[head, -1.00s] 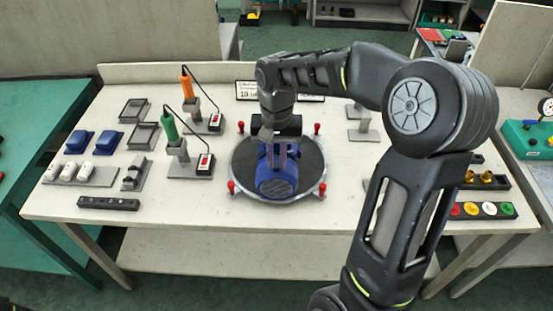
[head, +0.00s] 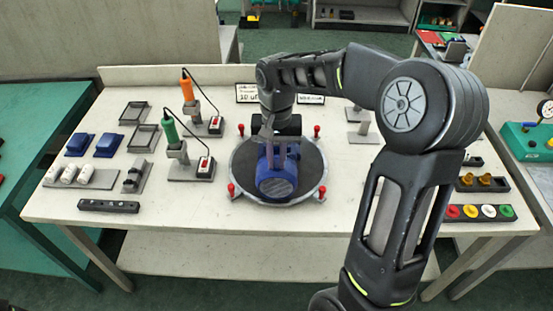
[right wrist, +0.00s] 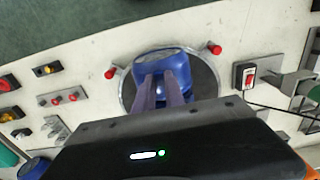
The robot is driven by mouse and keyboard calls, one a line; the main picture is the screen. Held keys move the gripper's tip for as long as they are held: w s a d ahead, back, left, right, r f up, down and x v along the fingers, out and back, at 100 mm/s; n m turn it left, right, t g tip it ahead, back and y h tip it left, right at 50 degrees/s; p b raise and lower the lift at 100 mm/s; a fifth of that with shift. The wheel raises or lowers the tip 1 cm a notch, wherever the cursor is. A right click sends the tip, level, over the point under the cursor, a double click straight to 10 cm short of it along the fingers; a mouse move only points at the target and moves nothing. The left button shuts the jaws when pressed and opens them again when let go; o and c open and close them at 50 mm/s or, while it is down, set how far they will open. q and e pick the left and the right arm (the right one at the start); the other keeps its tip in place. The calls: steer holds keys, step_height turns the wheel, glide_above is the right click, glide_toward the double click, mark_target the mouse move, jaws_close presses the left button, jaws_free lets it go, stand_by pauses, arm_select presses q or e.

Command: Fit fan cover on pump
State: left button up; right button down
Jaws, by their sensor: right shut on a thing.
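The blue pump (head: 266,185) lies on a round dark turntable (head: 310,172) in the middle of the bench, its round blue end facing me. My right gripper (head: 277,165) reaches down from above with its fingers at the blue body. It is shut on a blue part that I take for the fan cover (head: 280,188), the rounded end piece. The right wrist view shows the two fingers (right wrist: 160,92) against the cover's blue rim (right wrist: 158,58). The seam between cover and pump is hidden, so I cannot tell how they sit together. My left gripper is out of view.
Red-topped posts (head: 232,190) stand around the turntable. Green (head: 170,130) and orange (head: 187,88) tools stand in holders to its left, with blue boxes (head: 108,146) and trays beyond. A strip of coloured buttons (head: 480,211) lies at right.

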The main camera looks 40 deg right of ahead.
steer(key=shift+w+d, duration=0.45)
steer(key=shift+w, duration=0.15)
steer(key=c, duration=1.3)
jaws_free()
steer(key=shift+p, duration=0.3)
steer(key=shift+r+p, duration=2.2)
steer(key=shift+r, duration=0.85)
step_height(320, 180, up, 8)
steer(key=shift+f+b, duration=0.15)
steer(key=shift+b, duration=0.6)
